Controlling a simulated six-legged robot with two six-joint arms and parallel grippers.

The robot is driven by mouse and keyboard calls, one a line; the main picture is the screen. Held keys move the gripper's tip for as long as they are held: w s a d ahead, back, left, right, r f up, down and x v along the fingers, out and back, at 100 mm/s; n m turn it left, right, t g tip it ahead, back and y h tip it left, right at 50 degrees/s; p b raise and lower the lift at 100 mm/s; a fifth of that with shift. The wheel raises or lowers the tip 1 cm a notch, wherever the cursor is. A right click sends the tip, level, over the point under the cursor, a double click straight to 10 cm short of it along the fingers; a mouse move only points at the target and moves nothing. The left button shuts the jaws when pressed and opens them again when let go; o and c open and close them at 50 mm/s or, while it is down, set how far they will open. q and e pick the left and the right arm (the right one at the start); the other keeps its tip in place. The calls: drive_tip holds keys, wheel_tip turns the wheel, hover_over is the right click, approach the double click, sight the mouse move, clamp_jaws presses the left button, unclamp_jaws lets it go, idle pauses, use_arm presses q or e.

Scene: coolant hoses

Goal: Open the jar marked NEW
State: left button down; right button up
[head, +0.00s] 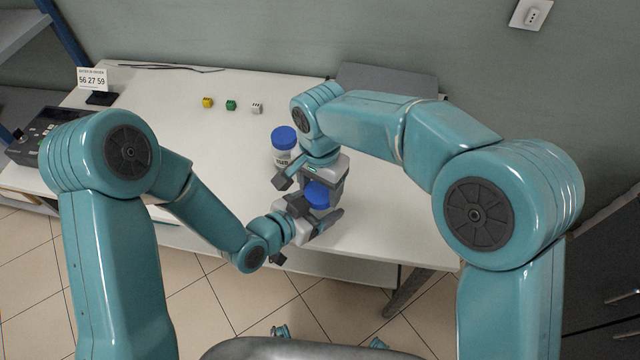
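A jar with a blue lid (318,195) is between my two grippers; its body and label are mostly hidden, so I cannot read its mark. My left gripper (316,212) comes from the lower left, with its dark fingers closed on either side of this jar below the lid. A second jar (283,155), white with a blue lid and a label too small to read surely, stands upright behind the grippers.
The white table (200,140) has free room on its left. Yellow, green and white small cubes (231,105) lie at the back. A number sign (93,79) and a dark device (45,135) are at the left. A grey panel (385,78) is at the back right.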

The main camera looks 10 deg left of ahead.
drive_tip(key=n, duration=0.6)
drive_tip(key=shift+d+n, duration=0.1)
drive_tip(key=shift+n, duration=0.2)
drive_tip(key=o, duration=1.1)
drive_tip(key=shift+o, duration=0.3)
drive_tip(key=shift+r, duration=0.1)
drive_tip(key=shift+r, duration=2.2)
